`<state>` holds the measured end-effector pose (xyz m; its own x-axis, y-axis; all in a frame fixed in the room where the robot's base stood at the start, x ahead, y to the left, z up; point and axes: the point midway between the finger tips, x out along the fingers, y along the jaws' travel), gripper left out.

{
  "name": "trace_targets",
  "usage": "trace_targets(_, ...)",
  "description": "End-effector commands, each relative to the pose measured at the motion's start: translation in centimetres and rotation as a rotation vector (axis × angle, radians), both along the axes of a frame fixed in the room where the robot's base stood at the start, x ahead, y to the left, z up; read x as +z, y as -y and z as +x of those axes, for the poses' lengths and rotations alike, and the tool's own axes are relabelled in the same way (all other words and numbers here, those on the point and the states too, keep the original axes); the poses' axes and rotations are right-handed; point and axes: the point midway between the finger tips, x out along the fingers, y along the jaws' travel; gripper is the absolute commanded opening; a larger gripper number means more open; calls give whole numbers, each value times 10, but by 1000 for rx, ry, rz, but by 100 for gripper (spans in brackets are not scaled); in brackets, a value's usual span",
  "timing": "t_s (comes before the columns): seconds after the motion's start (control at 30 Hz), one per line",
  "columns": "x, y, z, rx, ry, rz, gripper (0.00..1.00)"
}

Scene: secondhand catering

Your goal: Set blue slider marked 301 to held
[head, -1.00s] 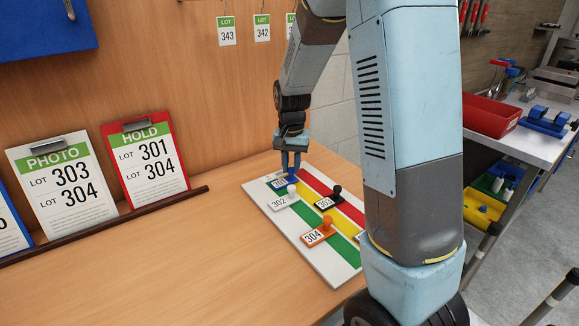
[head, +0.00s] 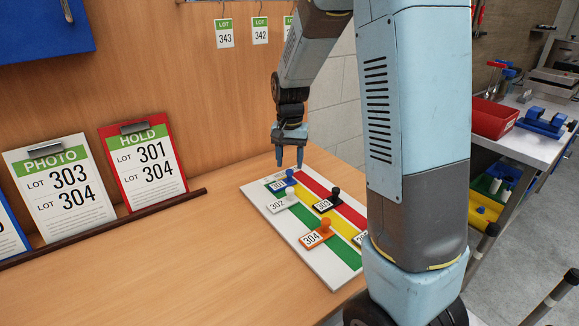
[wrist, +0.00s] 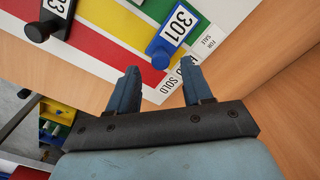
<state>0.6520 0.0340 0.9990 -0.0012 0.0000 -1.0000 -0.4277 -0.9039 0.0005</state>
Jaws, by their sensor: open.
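The blue slider marked 301 (head: 278,185) is at the far end of the striped board (head: 262,201). In the wrist view the slider (wrist: 175,28) has its label away from my gripper and its round knob toward it. The knob end appears over or beside the yellow stripe; the label end reaches toward green. The exact seat is hard to tell. Stripe-end tags read FOR SALE and SOLD; the one between is partly hidden by a finger. My gripper (head: 289,165) is open and empty, fingers pointing down, just above the blue knob and apart from it.
White slider 302 (head: 280,203), black 303 (head: 323,206) and orange 304 (head: 312,239) sit close by on the board. The red HOLD clipboard (head: 144,164) listing 301 and 304 leans at the back, beside the PHOTO clipboard (head: 62,189). The table left of the board is clear.

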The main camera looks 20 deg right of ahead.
Motion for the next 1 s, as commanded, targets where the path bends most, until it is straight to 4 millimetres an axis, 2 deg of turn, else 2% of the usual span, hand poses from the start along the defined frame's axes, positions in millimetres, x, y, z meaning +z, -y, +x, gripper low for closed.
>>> trace_targets(0.3,64,0,0,1,4,0,50)
trace_targets(0.5,95,-1,0,1,3,1,50)
trace_targets(0.7,109,-1,-1,1,1,0,50)
trace_targets(1.0,110,0,-1,0,0,0,50)
